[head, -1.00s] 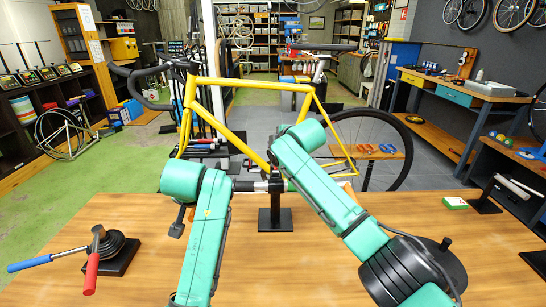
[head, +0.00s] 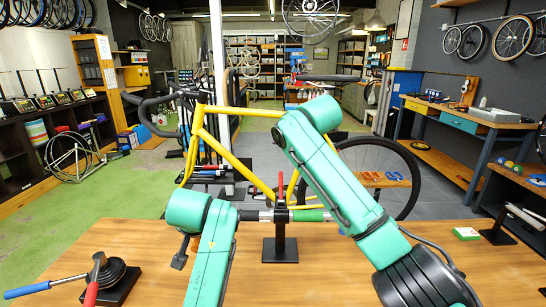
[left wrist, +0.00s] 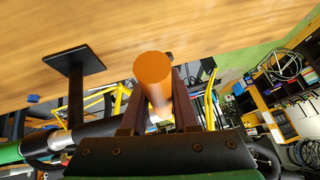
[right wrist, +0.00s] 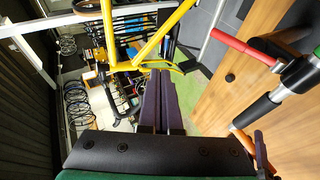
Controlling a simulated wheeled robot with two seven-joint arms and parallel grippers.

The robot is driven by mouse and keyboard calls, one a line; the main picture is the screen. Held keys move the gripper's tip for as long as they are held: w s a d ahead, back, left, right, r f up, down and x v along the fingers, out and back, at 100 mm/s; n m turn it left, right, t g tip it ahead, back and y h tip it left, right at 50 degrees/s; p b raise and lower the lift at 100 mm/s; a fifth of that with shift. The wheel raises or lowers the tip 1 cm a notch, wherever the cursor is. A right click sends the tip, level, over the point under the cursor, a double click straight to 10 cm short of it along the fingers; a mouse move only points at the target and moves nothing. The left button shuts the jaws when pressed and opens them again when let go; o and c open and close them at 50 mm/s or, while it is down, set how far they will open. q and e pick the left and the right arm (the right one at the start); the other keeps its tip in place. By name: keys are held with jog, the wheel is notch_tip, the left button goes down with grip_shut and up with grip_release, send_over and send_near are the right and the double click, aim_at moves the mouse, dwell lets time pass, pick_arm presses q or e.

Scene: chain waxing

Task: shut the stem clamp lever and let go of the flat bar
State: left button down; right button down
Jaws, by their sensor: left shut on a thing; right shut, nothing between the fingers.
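The flat bar (head: 265,216) lies level in the clamp on a black stand (head: 280,250). It has a silver stretch and an orange end (left wrist: 152,68). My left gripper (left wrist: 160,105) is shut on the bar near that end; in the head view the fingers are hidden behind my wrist. The red clamp lever (head: 281,186) stands up above the clamp. It also shows in the right wrist view (right wrist: 240,48), right of my right gripper (right wrist: 158,75). That gripper is shut, empty and apart from the lever; my arm hides its fingers in the head view.
A black-based fixture (head: 112,285) with blue and red handles stands at the table's left. A yellow bicycle frame (head: 215,135) stands beyond the table. Wood around the stand is clear.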

jog(key=c, duration=1.2)
grip_release()
jog(key=shift+s+d+r, duration=0.15)
jog(key=shift+r, duration=0.2)
jog(key=shift+c, duration=0.2)
jog(key=o, duration=0.4)
jog(key=shift+d+f+m, duration=0.1)
jog(key=shift+f+m, duration=0.1)
jog(key=shift+m, duration=0.1)
jog(key=m+y, duration=0.5)
jog(key=m, duration=1.7)
send_near(282, 178)
jog(key=x, duration=1)
jog(key=shift+f, duration=0.3)
grip_shut()
